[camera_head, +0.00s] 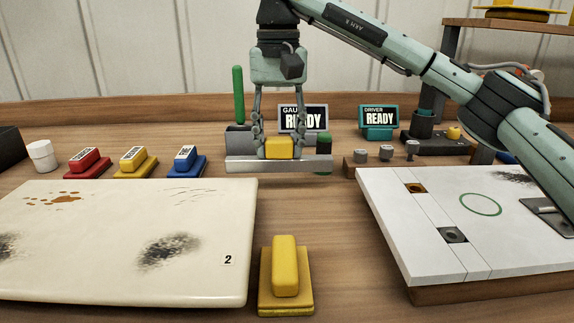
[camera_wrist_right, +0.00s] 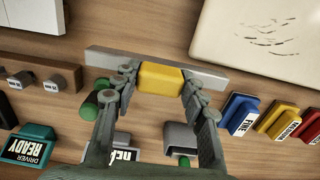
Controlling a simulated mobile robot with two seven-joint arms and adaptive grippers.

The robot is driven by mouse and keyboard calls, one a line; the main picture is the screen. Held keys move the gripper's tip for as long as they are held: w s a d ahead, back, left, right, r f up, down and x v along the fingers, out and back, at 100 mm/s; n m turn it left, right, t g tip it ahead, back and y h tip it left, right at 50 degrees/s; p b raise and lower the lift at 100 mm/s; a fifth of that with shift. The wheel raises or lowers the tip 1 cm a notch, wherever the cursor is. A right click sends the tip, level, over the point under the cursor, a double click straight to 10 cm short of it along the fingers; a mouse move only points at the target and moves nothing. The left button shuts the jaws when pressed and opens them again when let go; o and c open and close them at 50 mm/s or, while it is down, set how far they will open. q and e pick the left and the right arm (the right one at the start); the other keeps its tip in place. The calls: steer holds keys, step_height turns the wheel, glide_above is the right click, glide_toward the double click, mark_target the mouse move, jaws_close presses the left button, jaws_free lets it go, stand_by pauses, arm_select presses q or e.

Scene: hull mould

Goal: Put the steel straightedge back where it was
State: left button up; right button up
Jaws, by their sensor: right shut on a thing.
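The steel straightedge (camera_head: 240,165) is a long grey bar with a yellow block handle (camera_head: 279,148) at its middle. My right gripper (camera_head: 279,145) is shut on the yellow handle, with a finger on each side. The bar lies crosswise behind the cream panel; I cannot tell whether it touches the table. In the right wrist view the bar (camera_wrist_right: 212,78) runs behind the fingertips, and the handle (camera_wrist_right: 160,78) sits between them. My left gripper is not in view.
A cream panel (camera_head: 110,235) lies front left and a white panel (camera_head: 450,220) front right. A yellow block tool (camera_head: 286,280) stands between them. Red, yellow and blue blocks (camera_head: 186,162) stand left. A grey holder (camera_head: 240,138), green-topped cylinder (camera_head: 324,145) and gauge display (camera_head: 303,118) are close to the gripper.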

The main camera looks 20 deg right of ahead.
mark_target(287, 137)
steer(key=shift+d+f, duration=0.4)
steer(key=shift+d, duration=0.3)
step_height(287, 137, down, 4)
steer(key=shift+r, duration=0.1)
steer(key=shift+f, duration=0.2)
steer(key=o, duration=1.1)
steer(key=shift+c, duration=0.2)
steer(key=shift+r, duration=0.5)
step_height(287, 137, up, 7)
steer(key=shift+r+p, duration=0.1)
steer(key=shift+p, duration=0.25)
step_height(287, 137, up, 3)
steer(key=shift+f, duration=0.2)
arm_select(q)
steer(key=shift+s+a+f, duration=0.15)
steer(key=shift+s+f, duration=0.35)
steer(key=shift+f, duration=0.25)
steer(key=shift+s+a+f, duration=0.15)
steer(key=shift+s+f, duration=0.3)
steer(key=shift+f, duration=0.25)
arm_select(e)
steer(key=shift+r, duration=0.7)
